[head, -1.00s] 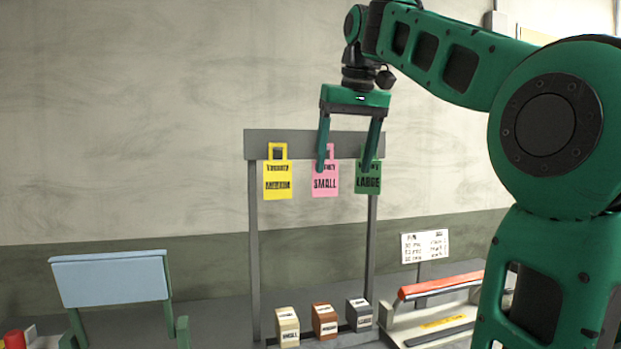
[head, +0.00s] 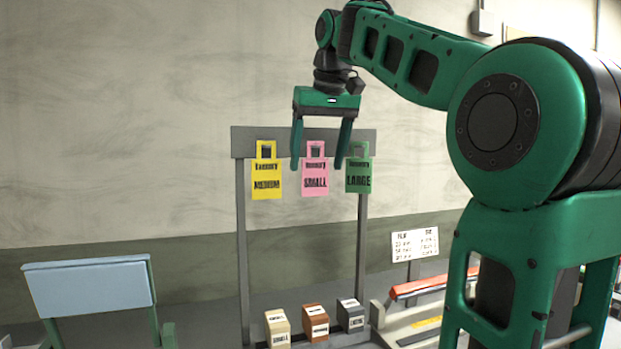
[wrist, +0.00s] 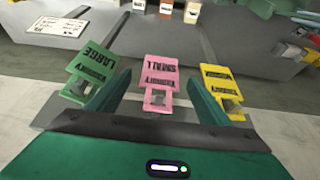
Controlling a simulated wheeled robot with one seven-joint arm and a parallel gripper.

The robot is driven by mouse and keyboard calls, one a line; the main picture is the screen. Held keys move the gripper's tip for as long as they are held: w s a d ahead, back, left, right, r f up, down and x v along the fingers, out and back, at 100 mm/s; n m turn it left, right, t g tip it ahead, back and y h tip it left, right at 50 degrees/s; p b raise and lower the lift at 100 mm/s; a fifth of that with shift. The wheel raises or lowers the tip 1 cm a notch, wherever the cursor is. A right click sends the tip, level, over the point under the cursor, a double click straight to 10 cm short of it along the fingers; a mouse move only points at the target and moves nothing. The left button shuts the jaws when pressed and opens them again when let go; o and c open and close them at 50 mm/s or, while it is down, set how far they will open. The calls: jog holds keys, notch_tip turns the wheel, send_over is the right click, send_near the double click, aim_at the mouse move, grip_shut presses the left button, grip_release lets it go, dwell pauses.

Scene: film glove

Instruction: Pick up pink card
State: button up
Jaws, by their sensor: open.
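The pink card (head: 315,178), marked SMALL, hangs from a grey rail between a yellow card (head: 266,178) marked MEDIUM on its left and a green card (head: 359,176) marked LARGE on its right. My gripper (head: 316,168) is open and empty, with its fingers pointing down, one on each side of the pink card's upper part in the head view. In the wrist view, the pink card (wrist: 162,76) shows between the two fingers, with the green card (wrist: 95,65) and the yellow card (wrist: 217,84) outside them. I cannot tell whether the fingers touch any card.
The grey rail (head: 243,143) stands on two posts. Below it are a cream block (head: 278,328), a brown block (head: 315,322) and a grey block (head: 350,314). A white sign (head: 414,243) and a red bar (head: 428,287) stand at right, a pale blue panel (head: 90,287) at left.

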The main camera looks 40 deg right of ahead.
aim_at(316, 168)
jog(key=shift+x, duration=2.05)
jog(key=shift+c, duration=0.4)
jog(key=c, duration=1)
